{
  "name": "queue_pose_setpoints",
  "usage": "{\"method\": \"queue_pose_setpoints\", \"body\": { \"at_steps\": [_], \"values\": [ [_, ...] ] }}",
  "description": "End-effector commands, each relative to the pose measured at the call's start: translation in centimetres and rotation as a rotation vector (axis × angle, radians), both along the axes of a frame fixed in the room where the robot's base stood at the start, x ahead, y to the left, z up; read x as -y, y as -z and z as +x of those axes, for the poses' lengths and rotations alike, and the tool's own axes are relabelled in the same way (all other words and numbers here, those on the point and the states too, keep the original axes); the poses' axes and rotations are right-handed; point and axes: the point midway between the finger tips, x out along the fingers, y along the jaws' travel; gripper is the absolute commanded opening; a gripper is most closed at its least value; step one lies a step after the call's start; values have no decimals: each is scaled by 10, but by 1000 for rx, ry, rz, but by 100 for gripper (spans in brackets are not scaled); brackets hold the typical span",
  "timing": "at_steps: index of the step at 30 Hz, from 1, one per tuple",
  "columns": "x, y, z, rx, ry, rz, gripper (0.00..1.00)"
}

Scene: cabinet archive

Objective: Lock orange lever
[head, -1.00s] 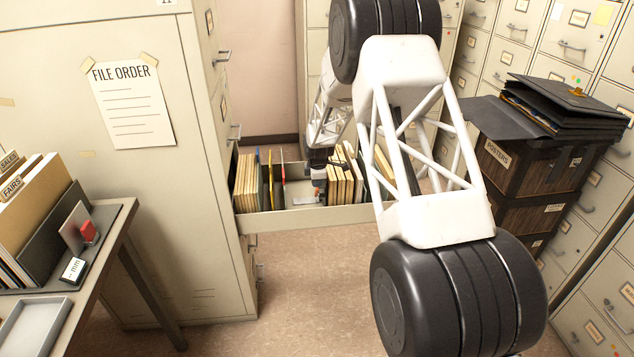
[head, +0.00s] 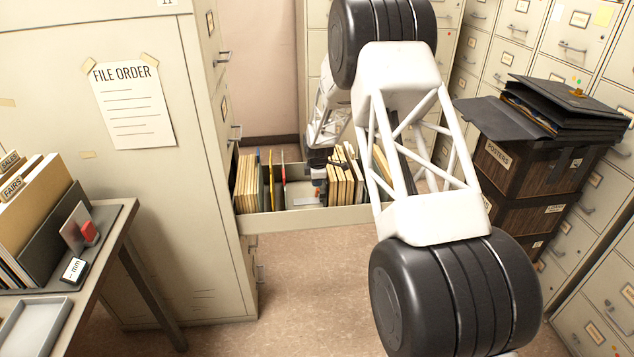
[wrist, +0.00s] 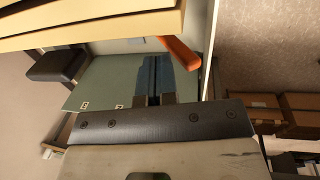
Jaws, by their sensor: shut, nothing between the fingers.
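The orange lever (wrist: 181,53) shows in the wrist view at the upper middle, inside the drawer beside its pale side wall. It is a slanting bar with a rounded lower end. My gripper (wrist: 153,60) is shut and empty, its blue-grey fingers just left of the lever. A small gap seems to show between fingers and lever; I cannot tell whether they touch lower down. In the head view my gripper (head: 318,185) is small, inside the open drawer (head: 300,219) among the folders. The lever cannot be made out in the head view.
Cream folders (head: 341,180) stand close to my gripper, and more folders (head: 247,185) stand at the drawer's left end. A desk (head: 120,225) is at the left. Stacked dark boxes (head: 510,165) stand at the right. The floor before the drawer is clear.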

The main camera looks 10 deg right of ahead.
Motion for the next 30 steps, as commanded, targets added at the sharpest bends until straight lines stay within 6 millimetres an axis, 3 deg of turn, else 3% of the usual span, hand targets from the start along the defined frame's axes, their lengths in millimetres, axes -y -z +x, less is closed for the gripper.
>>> {"method": "queue_pose_setpoints", "body": {
  "at_steps": [13,30],
  "values": [
    [0,-13,-3,1,0,0,0],
    [0,-77,-21,1,0,0,0]
  ]
}}
